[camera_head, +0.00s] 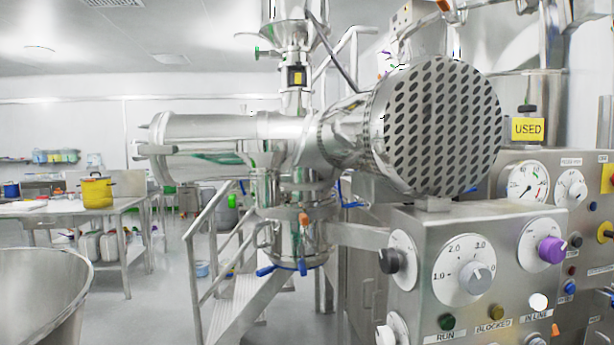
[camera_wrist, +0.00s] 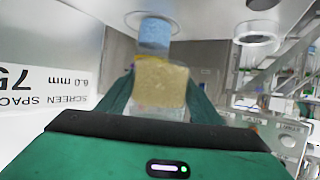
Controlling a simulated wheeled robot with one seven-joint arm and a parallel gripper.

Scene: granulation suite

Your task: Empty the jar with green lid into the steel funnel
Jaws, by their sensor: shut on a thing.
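In the wrist view my gripper (camera_wrist: 160,78) has green fingers, shut on a see-through jar (camera_wrist: 160,88) with yellowish contents. The jar sits between the fingers, its lower part hidden behind the gripper body. A blue, grainy-looking cylinder (camera_wrist: 155,35) shows just beyond the jar; I cannot tell whether it touches it or belongs to it. No green lid can be made out. In the head view a wide steel vessel (camera_head: 45,290) with a round rim is at the lower left, and a steel hopper (camera_head: 290,35) is at the top; I cannot tell which is the funnel.
A steel machine with a perforated round plate (camera_head: 440,125) fills the middle right. A control panel (camera_head: 480,225) with dials and knobs stands in front. Steps with a handrail (camera_head: 235,260) stand behind. A bench (camera_head: 125,207) with a yellow pot (camera_head: 96,192) is at left.

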